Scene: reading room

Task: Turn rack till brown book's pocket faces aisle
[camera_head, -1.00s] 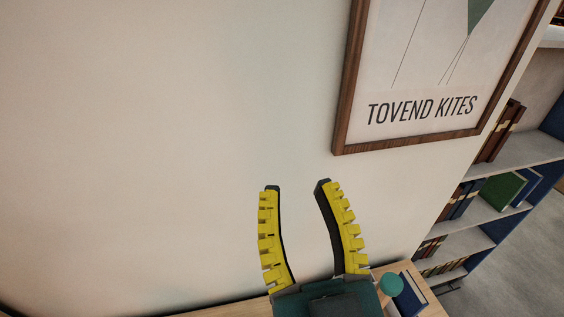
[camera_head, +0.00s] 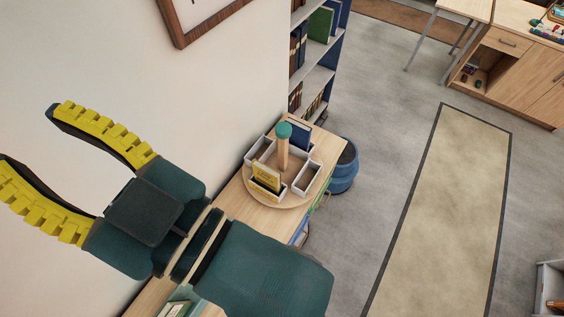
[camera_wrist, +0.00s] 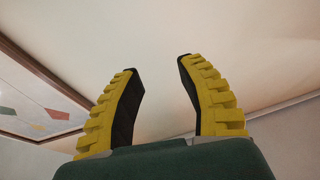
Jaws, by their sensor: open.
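The rack (camera_head: 274,194) is a round wooden turntable on a narrow wooden table, in the head view. It has white pockets around a wooden post with a green knob (camera_head: 283,130). A yellow book (camera_head: 266,175) stands in the front pocket, and a blue book (camera_head: 300,135) in a back one. The right pocket (camera_head: 307,178) looks empty. I cannot make out a brown book in the rack. My gripper (camera_head: 50,135) is open and empty, up at the left by the wall, well apart from the rack.
A bookcase (camera_head: 318,75) stands behind the table (camera_head: 232,205). A blue round bin (camera_head: 344,168) is on the floor right of the table. A beige runner (camera_head: 440,210) lies on open grey floor at the right. A framed poster (camera_head: 190,15) hangs on the wall.

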